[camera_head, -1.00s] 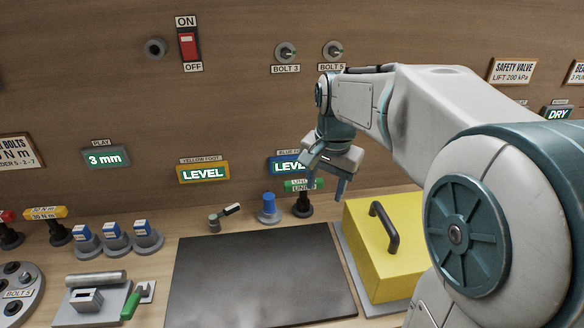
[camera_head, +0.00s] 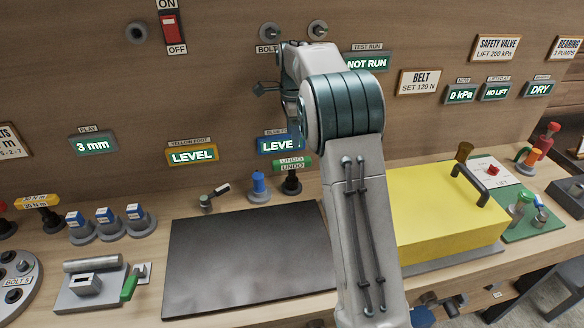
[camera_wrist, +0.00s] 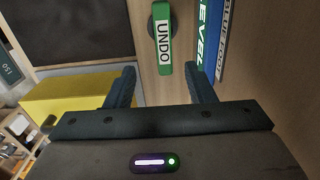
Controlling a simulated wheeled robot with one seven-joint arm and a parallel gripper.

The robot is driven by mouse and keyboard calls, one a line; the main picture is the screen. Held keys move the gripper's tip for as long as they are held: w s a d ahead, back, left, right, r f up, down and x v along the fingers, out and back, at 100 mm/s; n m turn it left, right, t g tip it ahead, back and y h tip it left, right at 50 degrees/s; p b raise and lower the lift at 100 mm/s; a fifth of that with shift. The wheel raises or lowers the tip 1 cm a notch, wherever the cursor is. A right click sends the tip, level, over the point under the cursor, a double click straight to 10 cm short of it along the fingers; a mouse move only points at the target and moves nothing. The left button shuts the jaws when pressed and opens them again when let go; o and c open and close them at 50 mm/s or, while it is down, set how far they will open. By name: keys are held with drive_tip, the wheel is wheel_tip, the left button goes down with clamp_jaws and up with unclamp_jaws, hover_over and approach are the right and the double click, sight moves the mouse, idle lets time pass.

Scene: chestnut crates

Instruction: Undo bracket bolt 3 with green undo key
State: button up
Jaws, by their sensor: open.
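The green undo key (camera_head: 291,165) stands in a dark holder at the back of the bench, its green handle labelled UNDO. In the wrist view the key (camera_wrist: 164,50) lies beyond the fingers, and its near end overlaps the gap between them. My gripper (camera_wrist: 160,80) is open, with nothing held between its fingers. In the head view my arm mostly hides the gripper; a dark part of it (camera_head: 266,88) shows on the left, above the key.
A yellow box (camera_head: 440,215) with a dark handle stands right of my arm. A dark mat (camera_head: 245,260) lies clear in front of the key. A blue-topped piece (camera_head: 259,185) stands just left of the key. The blue foot display (camera_head: 275,146) is on the wall behind.

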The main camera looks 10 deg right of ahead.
hover_over(292, 160)
drive_tip(key=f, duration=0.4)
drive_tip(key=shift+s+f, duration=0.3)
drive_tip(key=shift+s, duration=0.05)
drive_tip(key=f, duration=0.1)
drive_tip(key=f+p, duration=0.1)
drive_tip(key=f, duration=0.2)
drive_tip(key=shift+w+p, duration=0.3)
drive_tip(key=shift+f, duration=0.6)
drive_tip(key=shift+f, duration=0.25)
clamp_jaws()
